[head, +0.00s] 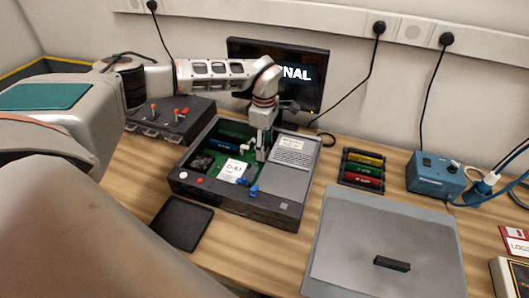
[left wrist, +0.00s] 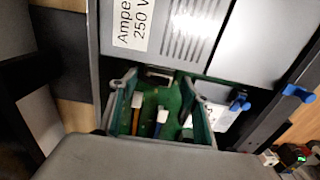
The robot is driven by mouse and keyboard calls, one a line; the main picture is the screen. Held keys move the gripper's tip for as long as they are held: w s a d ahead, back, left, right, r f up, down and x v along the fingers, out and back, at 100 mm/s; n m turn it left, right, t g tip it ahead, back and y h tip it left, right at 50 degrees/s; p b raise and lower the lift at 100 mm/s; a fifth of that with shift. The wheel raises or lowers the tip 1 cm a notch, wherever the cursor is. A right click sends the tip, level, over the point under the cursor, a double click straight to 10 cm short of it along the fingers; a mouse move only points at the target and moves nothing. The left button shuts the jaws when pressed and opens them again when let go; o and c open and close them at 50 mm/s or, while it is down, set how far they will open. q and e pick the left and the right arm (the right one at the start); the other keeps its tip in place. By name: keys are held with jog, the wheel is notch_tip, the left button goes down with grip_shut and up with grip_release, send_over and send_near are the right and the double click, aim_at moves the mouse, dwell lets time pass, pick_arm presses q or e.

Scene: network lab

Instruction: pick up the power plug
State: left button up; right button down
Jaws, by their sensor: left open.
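Several plugs show, and I cannot tell for sure which one the task means. In the head view, black plugs sit in the wall sockets, one at the centre right (head: 379,28) and one further right (head: 446,40). A white and blue plug (head: 484,187) on a blue cable is at the right. My left gripper (head: 262,156) is open and points down into the open grey device case (head: 232,203). In the left wrist view its fingers (left wrist: 160,112) are apart above a green board, with small white-topped parts, one orange and one blue (left wrist: 162,120), showing between them. My right gripper is not in view.
A monitor (head: 300,72) stands behind the case. A black tray (head: 182,222) lies front left, a grey mat (head: 350,235) with a black bar front right. Coloured modules (head: 363,170) and a blue box (head: 435,172) stand to the right.

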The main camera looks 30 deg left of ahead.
pick_arm(q)
jog(key=shift+f, duration=0.35)
jog(key=c, duration=0.8)
jog(key=shift+c, duration=1.1)
jog(key=shift+r, duration=0.1)
